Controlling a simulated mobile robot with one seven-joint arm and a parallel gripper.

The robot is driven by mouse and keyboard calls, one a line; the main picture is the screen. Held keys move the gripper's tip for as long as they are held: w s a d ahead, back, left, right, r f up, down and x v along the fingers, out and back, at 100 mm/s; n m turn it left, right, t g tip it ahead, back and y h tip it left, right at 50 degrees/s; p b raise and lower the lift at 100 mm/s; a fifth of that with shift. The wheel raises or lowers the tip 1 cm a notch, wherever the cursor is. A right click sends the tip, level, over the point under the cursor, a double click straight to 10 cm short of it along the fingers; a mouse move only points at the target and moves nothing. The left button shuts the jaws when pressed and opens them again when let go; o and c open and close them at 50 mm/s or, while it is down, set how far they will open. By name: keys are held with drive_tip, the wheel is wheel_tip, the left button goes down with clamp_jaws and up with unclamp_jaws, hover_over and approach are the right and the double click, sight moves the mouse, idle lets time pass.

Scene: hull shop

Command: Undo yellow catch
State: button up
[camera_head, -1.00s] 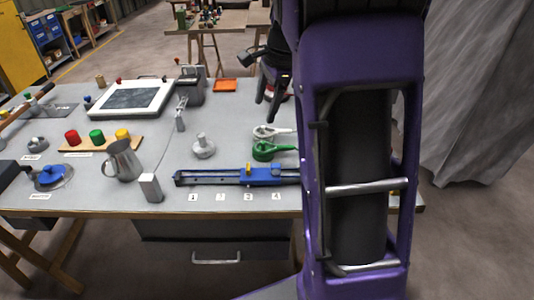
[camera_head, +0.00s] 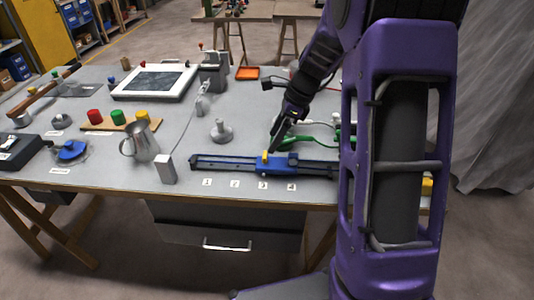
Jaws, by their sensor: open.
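The yellow catch (camera_head: 266,157) is a small upright tab on the blue slider block (camera_head: 290,164). The block sits on a long dark blue rail (camera_head: 222,163) lying along the front of the table. My gripper (camera_head: 273,147) reaches down from the upper right, with its dark fingertips right at or just behind the catch. It is open; whether it touches the catch I cannot tell.
Number labels lie in front of the rail. A green-handled valve (camera_head: 305,142) is close behind my gripper. A grey knob (camera_head: 221,131), a metal jug (camera_head: 140,142) and a white block (camera_head: 166,169) stand to the left. An orange tray (camera_head: 247,73) is at the back.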

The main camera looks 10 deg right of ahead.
sight(265, 155)
drive_tip(key=b+x, duration=0.1)
drive_tip(key=x, duration=0.5)
clamp_jaws()
idle(0.3)
